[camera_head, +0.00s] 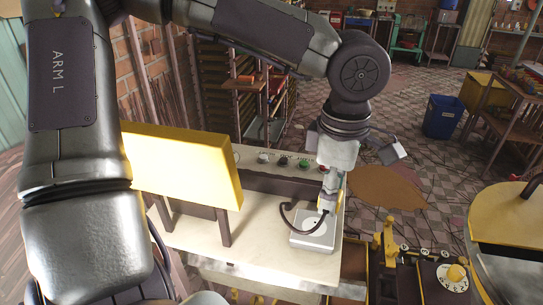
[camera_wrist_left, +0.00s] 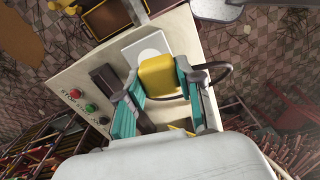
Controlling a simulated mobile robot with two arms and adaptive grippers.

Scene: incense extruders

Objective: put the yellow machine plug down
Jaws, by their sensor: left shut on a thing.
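My left gripper (camera_head: 327,200) is over the pale worktop, just above a white socket block (camera_head: 313,238). In the left wrist view, its two teal-padded fingers (camera_wrist_left: 158,80) are shut on the yellow machine plug (camera_wrist_left: 160,72), one on each side. The white socket block (camera_wrist_left: 146,49) shows just beyond the plug there. A dark cable (camera_wrist_left: 224,76) curves out from the plug; it also loops beside the socket block in the head view (camera_head: 285,215). The gripper mostly hides the plug in the head view. I cannot tell whether the plug touches the socket. My right gripper is not in view.
A yellow panel (camera_head: 185,167) on dark legs stands on the worktop (camera_head: 265,237), left of the socket block. Red, green and black buttons (camera_wrist_left: 90,108) line a control strip behind it. Yellow machinery (camera_head: 390,245) stands to the right. A blue bin (camera_head: 442,116) is farther back.

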